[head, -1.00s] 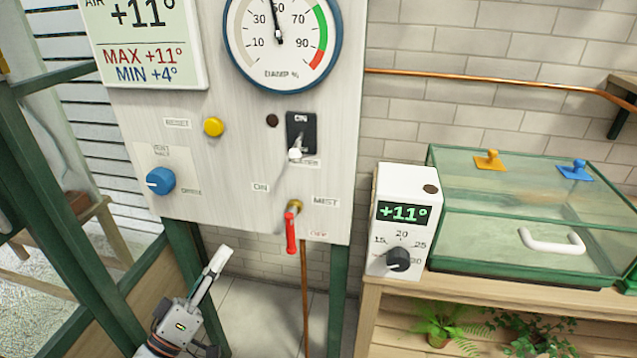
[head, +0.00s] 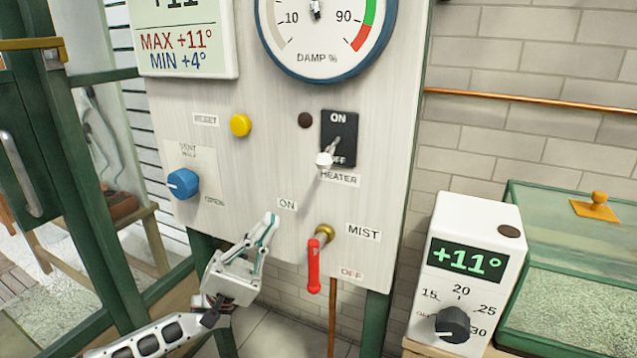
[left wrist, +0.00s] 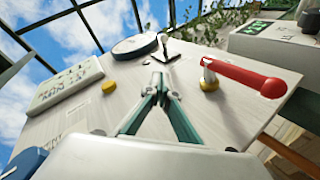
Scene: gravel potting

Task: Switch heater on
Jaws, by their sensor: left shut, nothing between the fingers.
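The heater switch (head: 328,152) is a metal toggle with a pale tip on a black plate (head: 340,122) marked ON at the top and OFF at the bottom. Its lever points downward, toward OFF. A dark round lamp (head: 305,120) sits left of the plate. My left gripper (head: 271,220) is shut and empty, below and left of the switch, near the ON label of the mist valve. In the left wrist view the closed fingertips (left wrist: 159,80) point up the panel toward the switch (left wrist: 168,56). My right gripper is not in view.
The red mist lever (head: 314,265) hangs right of my left gripper. A blue vent knob (head: 183,183) and a yellow button (head: 241,125) are on the panel's left. A white thermostat box (head: 490,225) and a glass case (head: 560,260) stand at right.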

